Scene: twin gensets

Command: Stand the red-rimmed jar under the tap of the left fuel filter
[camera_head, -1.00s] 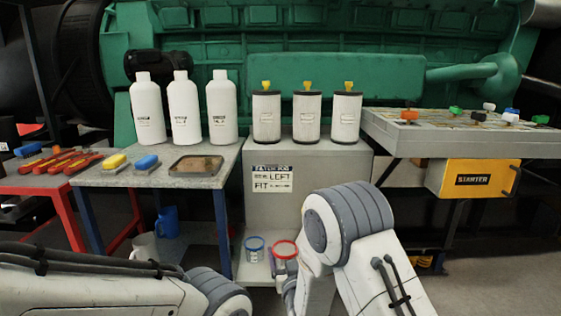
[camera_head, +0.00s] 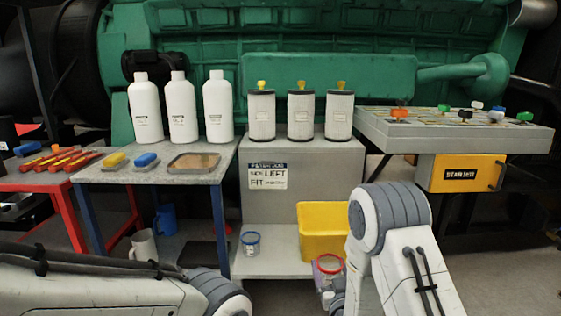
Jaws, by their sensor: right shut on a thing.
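The red-rimmed clear jar (camera_head: 329,266) is held upright, low in front of the grey cabinet, in front of the yellow bin. My right gripper (camera_head: 334,290) is shut on it; my own arm partly hides the fingers. Three dark-capped white fuel filters stand in a row on the cabinet: left (camera_head: 262,117), middle (camera_head: 305,117) and right (camera_head: 340,117). Each has a yellow piece on top. I see no tap clearly. My left arm enters at the lower left, but its gripper is out of view.
A blue-rimmed jar (camera_head: 250,244) stands on the low shelf (camera_head: 272,265). A yellow bin (camera_head: 322,219) stands to its right. A label (camera_head: 267,176) on the cabinet (camera_head: 285,205) reads "FIT LEFT". White bottles (camera_head: 181,107) and a shallow tray (camera_head: 194,162) are on the left table.

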